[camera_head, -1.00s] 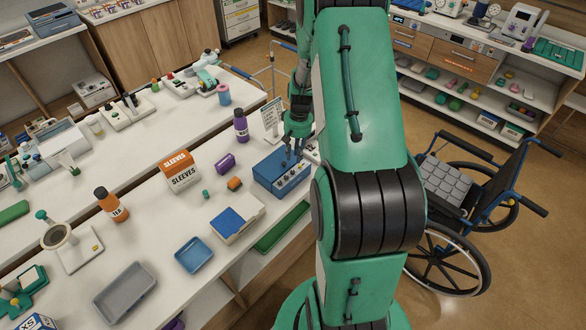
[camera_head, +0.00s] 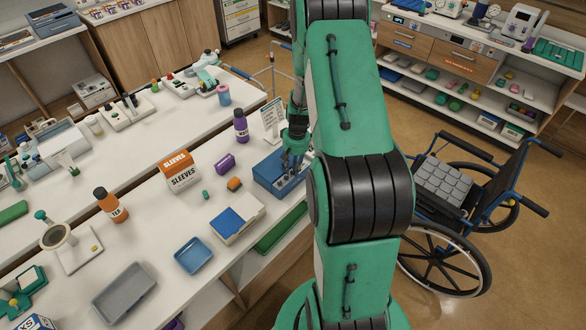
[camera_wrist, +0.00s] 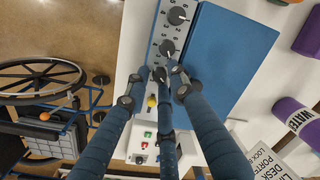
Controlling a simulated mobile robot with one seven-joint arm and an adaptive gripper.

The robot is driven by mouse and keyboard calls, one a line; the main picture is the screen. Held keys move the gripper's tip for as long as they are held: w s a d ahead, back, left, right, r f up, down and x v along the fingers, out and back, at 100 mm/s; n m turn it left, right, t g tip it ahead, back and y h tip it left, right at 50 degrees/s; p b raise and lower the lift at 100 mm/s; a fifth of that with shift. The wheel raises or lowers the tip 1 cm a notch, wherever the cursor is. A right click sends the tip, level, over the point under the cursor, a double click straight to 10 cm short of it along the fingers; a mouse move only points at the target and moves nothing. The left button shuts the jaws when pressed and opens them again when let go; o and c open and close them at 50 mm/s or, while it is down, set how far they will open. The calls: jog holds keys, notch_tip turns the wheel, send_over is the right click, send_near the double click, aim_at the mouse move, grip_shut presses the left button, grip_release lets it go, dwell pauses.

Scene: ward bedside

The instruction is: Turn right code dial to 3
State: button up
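The blue code box (camera_head: 268,180) stands near the right end of the near counter, partly hidden by my gripper. In the wrist view the box (camera_wrist: 225,60) shows its grey panel (camera_wrist: 153,50) with a row of black dials. The top dial (camera_wrist: 178,15) and middle dial (camera_wrist: 168,47) are clear of my fingers. The lowest dial in that view, the right code dial (camera_wrist: 159,74), lies between my fingertips. My gripper (camera_wrist: 160,72) also shows in the head view (camera_head: 288,165), at the box's panel. Whether the fingers press on the dial is unclear. The dial's number is unreadable.
A white device with buttons (camera_wrist: 143,140) stands beside the box. A purple bottle (camera_head: 240,127) and a sign (camera_head: 272,117) stand behind it. A wheelchair (camera_head: 450,200) stands at right.

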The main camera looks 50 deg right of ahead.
grip_shut()
jog(key=shift+m, duration=1.6)
grip_release()
jog(key=shift+n, duration=0.4)
